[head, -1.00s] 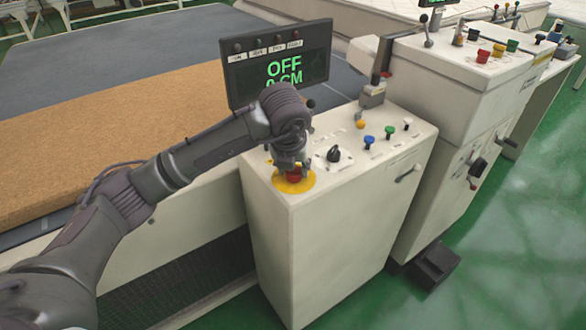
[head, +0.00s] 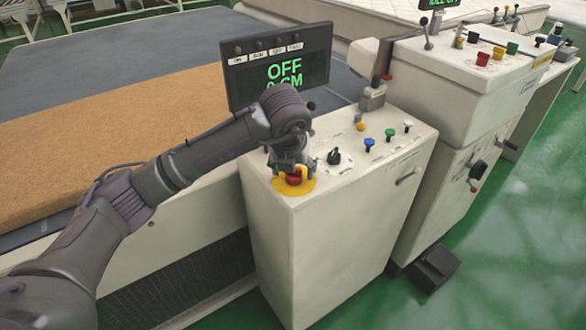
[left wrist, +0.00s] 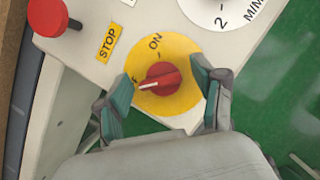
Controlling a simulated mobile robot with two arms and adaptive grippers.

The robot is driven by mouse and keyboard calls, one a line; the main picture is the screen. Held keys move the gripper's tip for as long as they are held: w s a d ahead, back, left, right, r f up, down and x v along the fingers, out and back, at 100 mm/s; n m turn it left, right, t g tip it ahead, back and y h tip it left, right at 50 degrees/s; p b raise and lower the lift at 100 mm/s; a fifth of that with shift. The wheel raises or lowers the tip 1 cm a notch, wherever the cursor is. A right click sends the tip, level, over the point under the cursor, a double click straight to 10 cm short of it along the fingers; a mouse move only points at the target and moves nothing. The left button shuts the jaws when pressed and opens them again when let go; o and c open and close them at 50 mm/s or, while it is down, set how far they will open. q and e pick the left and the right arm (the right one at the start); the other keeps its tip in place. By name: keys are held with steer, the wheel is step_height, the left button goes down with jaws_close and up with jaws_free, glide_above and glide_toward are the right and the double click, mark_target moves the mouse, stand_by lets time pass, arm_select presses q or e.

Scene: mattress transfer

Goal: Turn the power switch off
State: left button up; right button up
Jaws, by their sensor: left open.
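The power switch is a red rotary knob (head: 293,180) on a round yellow plate (head: 306,187), at the near left corner of the white control cabinet's top. In the left wrist view the knob (left wrist: 162,76) has its white pointer aimed left, toward a label partly hidden by a finger; "ON" is at the top of the plate. The display (head: 283,68) reads OFF. My left gripper (head: 291,171) is open just over the knob, with one finger on each side and visible gaps between fingers and knob. My right gripper is not in view.
The cabinet (head: 335,245) also carries a black selector (head: 334,156) and blue, green and white buttons to the right. A red button marked STOP (left wrist: 47,17) is near the switch. A brown mattress (head: 110,130) lies on the bed at left.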

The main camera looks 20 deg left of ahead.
arm_select(q)
steer(key=v, duration=1.1)
steer(key=shift+r, duration=0.35)
steer(key=shift+s, duration=0.15)
